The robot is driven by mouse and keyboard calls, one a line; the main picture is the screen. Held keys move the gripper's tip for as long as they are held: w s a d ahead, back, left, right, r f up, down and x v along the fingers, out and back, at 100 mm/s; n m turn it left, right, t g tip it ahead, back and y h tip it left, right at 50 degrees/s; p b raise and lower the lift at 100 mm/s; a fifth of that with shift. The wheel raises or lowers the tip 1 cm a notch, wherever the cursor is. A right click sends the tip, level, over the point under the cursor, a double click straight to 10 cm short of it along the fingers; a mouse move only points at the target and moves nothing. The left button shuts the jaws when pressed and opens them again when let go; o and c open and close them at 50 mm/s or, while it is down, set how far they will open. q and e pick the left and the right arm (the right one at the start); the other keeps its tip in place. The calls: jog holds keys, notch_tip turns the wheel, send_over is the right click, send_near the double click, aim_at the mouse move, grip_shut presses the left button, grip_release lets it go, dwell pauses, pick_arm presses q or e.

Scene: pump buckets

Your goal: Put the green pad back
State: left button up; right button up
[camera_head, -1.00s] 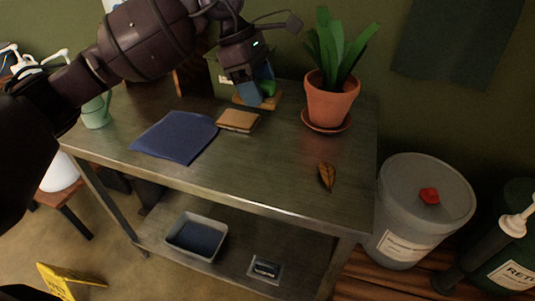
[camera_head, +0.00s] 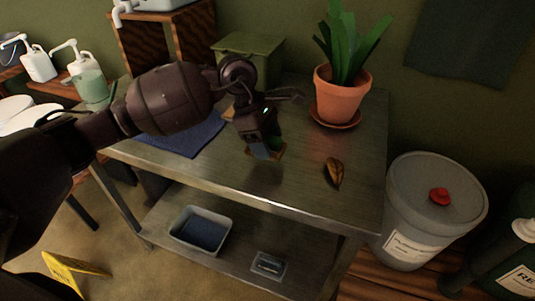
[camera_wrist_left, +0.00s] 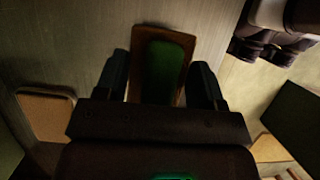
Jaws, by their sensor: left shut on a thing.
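The green pad (camera_wrist_left: 165,68) lies on a brown backing between the two fingers of my left gripper (camera_wrist_left: 160,80) in the left wrist view. In the head view my left gripper (camera_head: 263,150) points down over the right middle of the metal table (camera_head: 310,190), shut on the pad. The brown edge of the held piece shows below the fingers, and most of its green face is hidden. I cannot tell whether it touches the tabletop. A tan pad (camera_head: 229,113) lies behind and left of the gripper; it also shows in the left wrist view (camera_wrist_left: 46,112). My right gripper is not in view.
A green box (camera_head: 250,58) stands at the back of the table. A blue cloth (camera_head: 180,140) lies left, partly behind my arm. A potted plant (camera_head: 341,95) stands back right, with a dry leaf (camera_head: 333,172) in front. A grey bin (camera_head: 202,230) is on the lower shelf.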

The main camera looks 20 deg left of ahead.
aim_at(267, 164)
pick_arm(q)
jog(key=shift+f, duration=2.15)
jog(key=o, duration=0.9)
jog(key=shift+f+b, duration=0.1)
jog(key=shift+b, duration=0.2)
